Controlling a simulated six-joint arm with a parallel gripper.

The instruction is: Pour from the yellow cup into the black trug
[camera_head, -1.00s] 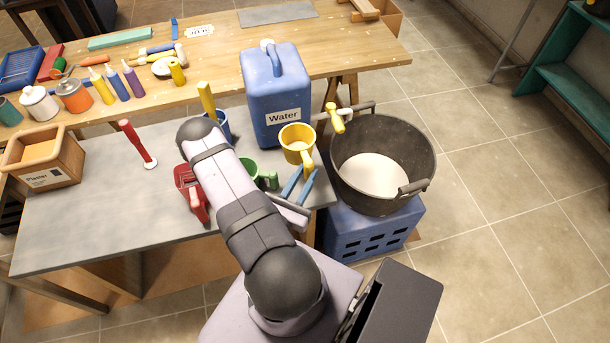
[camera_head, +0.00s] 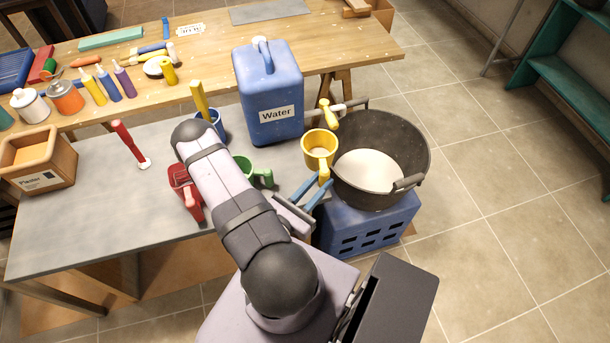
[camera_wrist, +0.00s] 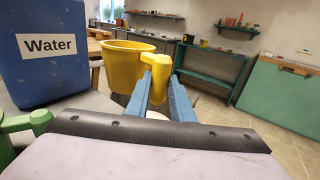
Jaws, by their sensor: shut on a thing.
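The yellow cup (camera_head: 309,147) is upright, with something pale inside. My gripper (camera_head: 321,186) has blue fingers shut on the cup's handle; the grip also shows in the wrist view (camera_wrist: 160,92), where the cup (camera_wrist: 125,68) stands level. The cup is held in the air at the left rim of the black trug (camera_head: 415,165). In the head view cup and rim overlap; I cannot tell if they touch. The trug holds a pale white material.
The trug sits on a blue crate (camera_head: 365,232). A blue water jug (camera_head: 268,95) stands close left of the cup. A green cup (camera_head: 245,168), a red scoop (camera_head: 187,192) and a plaster box (camera_head: 38,160) are on the grey table. The floor right of the trug is clear.

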